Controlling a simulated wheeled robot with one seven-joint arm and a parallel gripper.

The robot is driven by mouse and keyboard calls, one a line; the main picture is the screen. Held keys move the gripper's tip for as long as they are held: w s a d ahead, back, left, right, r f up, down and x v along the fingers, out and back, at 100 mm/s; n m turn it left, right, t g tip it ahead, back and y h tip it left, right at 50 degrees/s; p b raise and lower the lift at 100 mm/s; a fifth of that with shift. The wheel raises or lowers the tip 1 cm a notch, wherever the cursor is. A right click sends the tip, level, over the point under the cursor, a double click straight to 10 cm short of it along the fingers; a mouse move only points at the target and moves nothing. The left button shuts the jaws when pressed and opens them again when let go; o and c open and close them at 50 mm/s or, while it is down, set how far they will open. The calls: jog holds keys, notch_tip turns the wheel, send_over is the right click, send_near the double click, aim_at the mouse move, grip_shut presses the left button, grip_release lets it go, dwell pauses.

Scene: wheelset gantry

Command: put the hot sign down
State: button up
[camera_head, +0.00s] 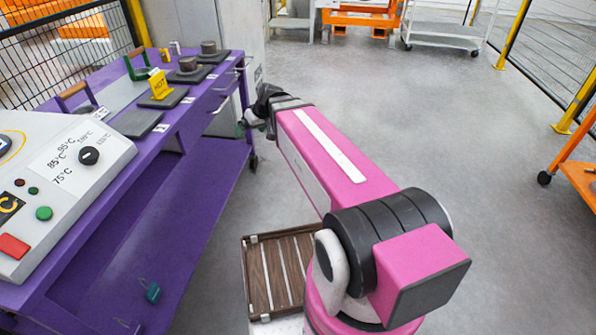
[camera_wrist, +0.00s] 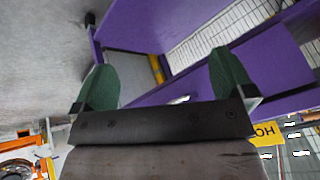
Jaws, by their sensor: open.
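The yellow hot sign (camera_head: 160,84) stands upright on a dark square pad (camera_head: 172,98) on the purple bench (camera_head: 190,126). In the wrist view the sign (camera_wrist: 264,133) shows at the right edge, upside down and partly cut off. My gripper (camera_head: 246,124) is off the bench's right side, beside its edge, well apart from the sign. In the wrist view its two green-padded fingers (camera_wrist: 165,82) are spread, with nothing between them.
More dark pads lie along the bench; two at the back hold dark round pieces (camera_head: 188,63). A control panel (camera_head: 60,165) with a knob and buttons fills the near left. A slatted brown tray (camera_head: 262,282) is low beside my arm. The grey floor is open to the right.

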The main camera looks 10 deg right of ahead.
jog(key=s+d+f+m+g+h, duration=0.3)
jog(key=s+d+f+m+h, duration=0.2)
jog(key=s+d+f, duration=0.7)
jog(key=s+d, duration=0.1)
jog(key=d, duration=0.2)
jog(key=shift+f+m, duration=0.35)
jog(key=shift+m, duration=0.05)
